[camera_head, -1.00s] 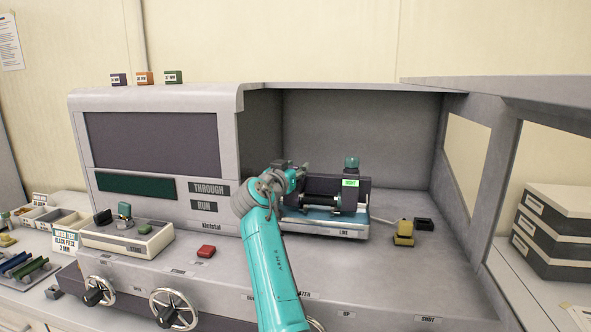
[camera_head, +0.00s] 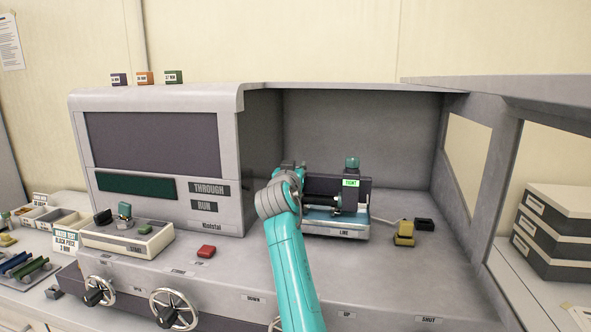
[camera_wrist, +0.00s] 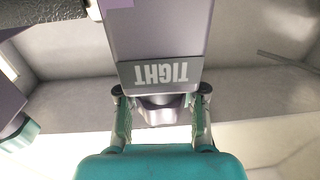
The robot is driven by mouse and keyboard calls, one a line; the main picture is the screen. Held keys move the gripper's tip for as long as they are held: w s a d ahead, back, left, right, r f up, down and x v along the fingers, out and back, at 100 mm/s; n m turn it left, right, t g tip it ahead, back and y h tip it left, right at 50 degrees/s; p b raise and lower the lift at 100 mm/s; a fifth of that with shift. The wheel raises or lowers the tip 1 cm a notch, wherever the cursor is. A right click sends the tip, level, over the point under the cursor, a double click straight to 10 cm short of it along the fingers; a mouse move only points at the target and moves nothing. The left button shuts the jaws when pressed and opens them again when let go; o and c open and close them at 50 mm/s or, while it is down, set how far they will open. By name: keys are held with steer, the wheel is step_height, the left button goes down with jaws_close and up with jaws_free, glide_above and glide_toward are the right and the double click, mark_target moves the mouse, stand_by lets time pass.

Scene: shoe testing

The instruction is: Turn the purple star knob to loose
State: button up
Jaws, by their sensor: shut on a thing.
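The purple star knob (camera_wrist: 163,112) shows in the wrist view below a dark plate reading TIGHT (camera_wrist: 161,72), which appears upside down. My gripper (camera_wrist: 161,91) has its two green-padded fingers on either side of the knob, shut on it. In the head view my wrist and forearm stand in front of the left end of the clamp fixture (camera_head: 335,228), so the knob and the fingers are hidden there. A bright green TIGHT sign (camera_head: 350,183) shows on the fixture below a teal cap (camera_head: 352,163).
The fixture stands inside an open grey chamber with a right side wall. A red button (camera_head: 206,251) and handwheels (camera_head: 173,309) are left of my arm. The chamber floor at right is mostly clear.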

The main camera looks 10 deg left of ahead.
steer(key=shift+s+a+f+n+g+y, duration=0.15)
steer(key=shift+n+g+y, duration=0.1)
steer(key=shift+n+y, duration=0.6)
steer(key=shift+w+a+r+n+g+y, duration=0.15)
steer(key=shift+n+y, duration=0.35)
steer(key=shift+y, duration=0.7)
steer(key=shift+s+a+f+n+g+y, duration=0.15)
steer(key=shift+n+g+y, duration=0.15)
steer(key=shift+n+y, duration=0.55)
steer(key=shift+y, duration=0.7)
steer(key=o, duration=1)
steer(key=shift+c, duration=0.2)
steer(key=v, duration=1.2)
steer(key=shift+r, duration=0.25)
